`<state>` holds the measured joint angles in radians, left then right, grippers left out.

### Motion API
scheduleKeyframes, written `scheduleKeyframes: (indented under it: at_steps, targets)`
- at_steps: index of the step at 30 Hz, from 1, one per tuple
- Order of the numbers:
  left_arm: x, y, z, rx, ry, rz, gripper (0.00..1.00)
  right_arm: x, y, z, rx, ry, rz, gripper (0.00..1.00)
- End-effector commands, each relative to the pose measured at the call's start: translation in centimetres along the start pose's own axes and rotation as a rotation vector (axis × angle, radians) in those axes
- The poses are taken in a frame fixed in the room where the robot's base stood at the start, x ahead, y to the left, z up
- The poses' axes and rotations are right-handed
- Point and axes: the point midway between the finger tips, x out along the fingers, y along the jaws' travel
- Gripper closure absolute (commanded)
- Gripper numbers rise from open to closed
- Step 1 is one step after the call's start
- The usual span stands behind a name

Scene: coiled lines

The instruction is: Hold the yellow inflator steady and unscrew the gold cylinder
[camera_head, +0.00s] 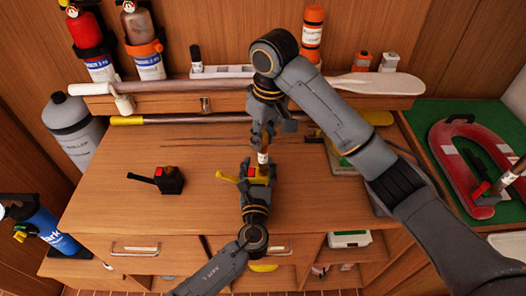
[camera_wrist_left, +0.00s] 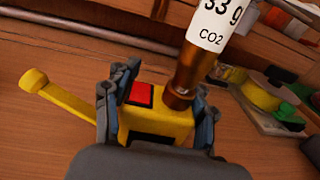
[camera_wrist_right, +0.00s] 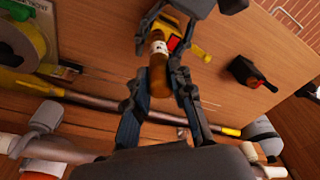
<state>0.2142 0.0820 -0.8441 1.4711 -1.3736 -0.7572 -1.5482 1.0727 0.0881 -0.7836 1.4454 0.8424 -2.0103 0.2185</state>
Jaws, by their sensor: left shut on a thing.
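The yellow inflator (camera_head: 258,176) has a red square on top and a yellow lever out to the left. My left gripper (camera_wrist_left: 158,118) is shut on its body, one finger on each side. The gold cylinder (camera_wrist_left: 186,75), with a white CO2 label, stands up from the inflator. The cylinder also shows in the right wrist view (camera_wrist_right: 158,70). In the head view my right gripper (camera_head: 266,135) is just beyond the cylinder.
A black inflator (camera_head: 170,181) with a red square lies on the bench to the left. A long-handled paddle (camera_head: 200,87) lies along the back ledge. A yellow coil (camera_wrist_left: 258,92) lies at the right. The bench (camera_head: 120,205) is clear at front left.

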Motion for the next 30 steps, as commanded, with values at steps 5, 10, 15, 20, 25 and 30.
scheduleKeyframes:
  at_steps: [5,10,15,20,25,30]
  targets:
    - [-0.03,0.04,-0.04,-0.001,0.001,0.001,0.84,-0.02,0.30,0.00,-0.122,0.001,-0.012,1.00]
    - [-0.04,0.04,-0.04,-0.001,0.000,0.001,0.84,-0.03,0.38,-0.08,-0.484,0.002,-0.056,1.00]
    - [-0.05,0.03,-0.04,-0.001,0.000,0.001,0.84,-0.05,0.31,-0.09,-0.546,0.003,-0.064,1.00]
    - [-0.05,0.04,-0.04,0.000,0.000,0.001,0.84,-0.39,0.31,-0.14,-0.545,0.003,-0.064,1.00]
    - [-0.04,0.05,-0.06,0.000,0.001,0.001,0.84,-0.64,0.26,-0.15,-0.545,0.002,-0.064,1.00]
    - [-0.04,0.04,-0.07,0.000,0.001,0.001,0.84,-0.63,0.20,-0.15,-0.546,0.003,-0.066,1.00]
